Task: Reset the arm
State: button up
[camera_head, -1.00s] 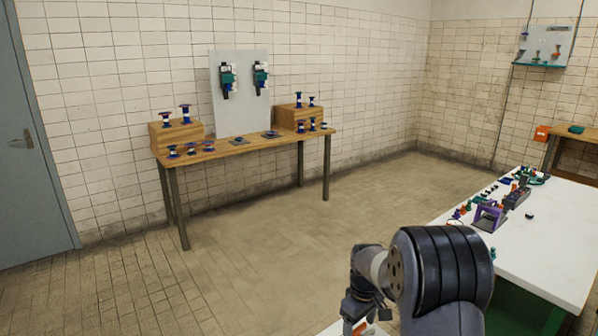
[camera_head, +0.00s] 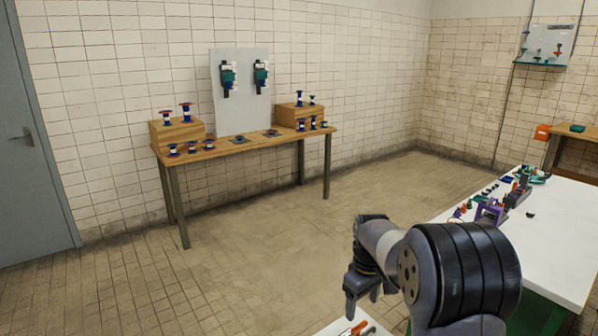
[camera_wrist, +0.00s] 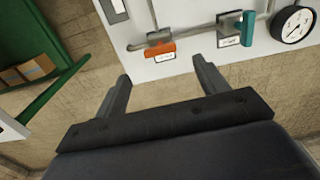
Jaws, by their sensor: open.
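My arm (camera_head: 460,265) fills the lower right of the head view, bent at a large black-ribbed joint. My gripper (camera_head: 362,298) hangs below the wrist and points down in that view. In the wrist view, my gripper (camera_wrist: 160,70) shows two dark fingers spread apart with nothing between them. Beyond the fingertips is a white panel (camera_wrist: 185,68) with pipes, an orange-handled valve (camera_wrist: 155,50), a teal-handled valve (camera_wrist: 238,28) and a round gauge (camera_wrist: 292,24). The gripper appears to be apart from all of these.
A white table (camera_head: 560,235) with several small parts stands at the right. A white surface with an orange item (camera_head: 354,328) shows at the bottom edge. A wooden bench (camera_head: 230,148) stands against the far wall. Open floor (camera_head: 270,235) lies between. A green frame (camera_wrist: 62,85) shows in the wrist view.

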aim_at(360, 326)
notch_tip(360, 326, down, 7)
jog(key=shift+p, duration=0.3)
jog(key=m, duration=0.5)
jog(key=shift+r+p, duration=0.1)
jog(key=shift+p, duration=0.2)
jog(key=m+p, duration=0.1)
jog(key=m, duration=0.3)
jog(key=shift+m, duration=0.3)
jog(key=m+p, duration=0.1)
jog(key=m, duration=0.3)
jog(key=shift+m, duration=0.4)
jog(key=m+p, duration=0.2)
jog(key=m, duration=0.2)
jog(key=shift+r, duration=0.9)
jog(key=shift+s+a+r+b, duration=0.1)
jog(key=shift+b, duration=0.25)
